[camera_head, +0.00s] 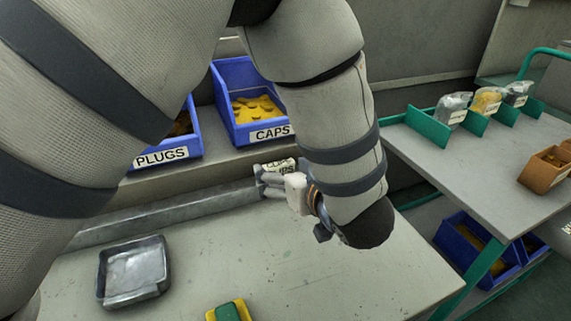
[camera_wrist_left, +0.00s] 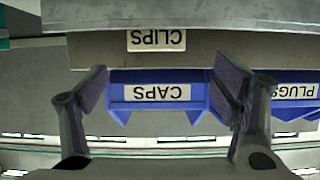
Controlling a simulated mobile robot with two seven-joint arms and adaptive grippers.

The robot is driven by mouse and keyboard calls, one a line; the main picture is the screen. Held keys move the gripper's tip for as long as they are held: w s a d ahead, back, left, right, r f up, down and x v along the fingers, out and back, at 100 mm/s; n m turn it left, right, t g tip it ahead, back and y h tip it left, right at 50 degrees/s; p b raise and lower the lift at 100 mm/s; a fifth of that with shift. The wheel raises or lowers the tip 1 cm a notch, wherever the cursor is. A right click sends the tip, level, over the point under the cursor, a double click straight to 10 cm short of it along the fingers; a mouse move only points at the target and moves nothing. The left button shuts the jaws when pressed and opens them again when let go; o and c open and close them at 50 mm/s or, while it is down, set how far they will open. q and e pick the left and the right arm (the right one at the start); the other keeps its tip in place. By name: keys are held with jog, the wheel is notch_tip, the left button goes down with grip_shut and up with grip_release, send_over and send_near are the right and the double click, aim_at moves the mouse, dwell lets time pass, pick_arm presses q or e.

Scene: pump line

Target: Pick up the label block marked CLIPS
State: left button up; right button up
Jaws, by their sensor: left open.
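The CLIPS label block (camera_head: 281,166) is a small pale block with dark lettering. In the head view it sits by the far edge of the bench, at the right end of a grey rail, partly hidden behind my left gripper. In the left wrist view, which is upside down, the CLIPS label (camera_wrist_left: 156,40) shows at the top, near the middle. My left gripper (camera_head: 264,181) is close in front of the block. Its two fingers stand wide apart and empty in the left wrist view (camera_wrist_left: 166,88); the label lies above their tips there. My right gripper is not in view.
Blue bins marked CAPS (camera_head: 239,103) and PLUGS (camera_head: 162,157) stand on a shelf behind the grey rail (camera_head: 160,214). A metal tray (camera_head: 101,282) and a green-yellow object (camera_head: 228,311) lie on the bench. A side table (camera_head: 470,165) stands at right. The bench middle is clear.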

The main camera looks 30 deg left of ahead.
aim_at(280, 166)
pick_arm(q)
jog(key=x, duration=0.5)
jog(key=shift+w+d+f+b, duration=0.1)
jog(key=shift+w+f+b, duration=0.05)
jog(key=shift+f+b, duration=0.3)
jog(key=shift+w, duration=0.1)
jog(key=shift+r, duration=0.15)
jog(key=c, duration=1)
